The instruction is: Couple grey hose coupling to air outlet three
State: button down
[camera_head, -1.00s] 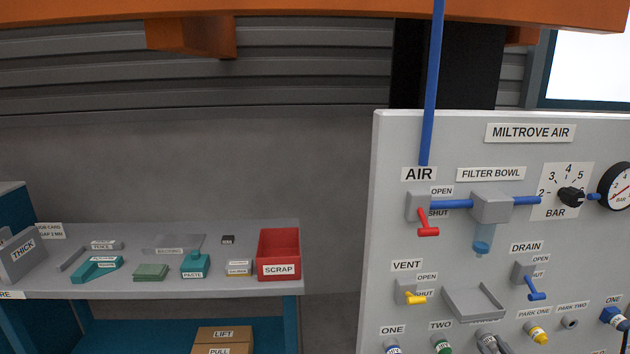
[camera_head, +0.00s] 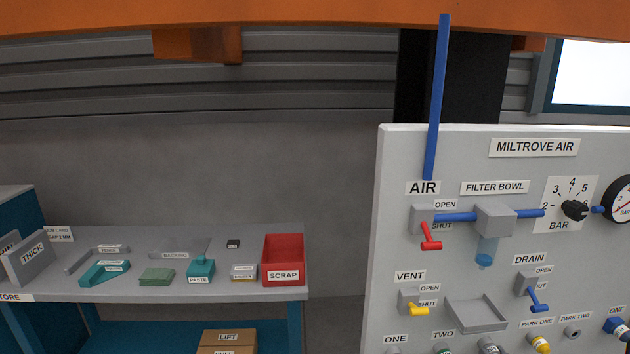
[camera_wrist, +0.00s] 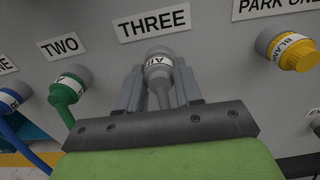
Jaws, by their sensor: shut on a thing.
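The grey hose coupling (camera_wrist: 158,62) has a white band lettered AIR. In the wrist view it stands against the panel just below the THREE label (camera_wrist: 153,24), where air outlet three is. The coupling hides the outlet, so I cannot tell how fully it is seated. My gripper (camera_wrist: 159,80) is shut on the coupling, one finger on each side, with the grey hose running down between the fingers. In the head view the coupling's top (camera_head: 489,346) shows at the bottom edge; my gripper is not clearly visible there.
A green coupling (camera_wrist: 70,83) is at TWO on the left, with a blue one beyond it. A yellow BLANK cap (camera_wrist: 290,48) sits at PARK ONE on the right. Above are a grey tray (camera_head: 478,315), the yellow vent lever (camera_head: 418,310) and the blue drain lever (camera_head: 539,300).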

jog(key=shift+r, duration=0.1)
jog(key=shift+m+p, duration=0.85)
jog(key=shift+m, duration=0.35)
jog(key=shift+m+p, duration=0.85)
jog(key=shift+m, duration=0.95)
jog(key=c, duration=0.7)
grip_release()
jog(key=s+p, duration=0.2)
jog(key=s, duration=0.7)
jog(key=shift+d, duration=0.1)
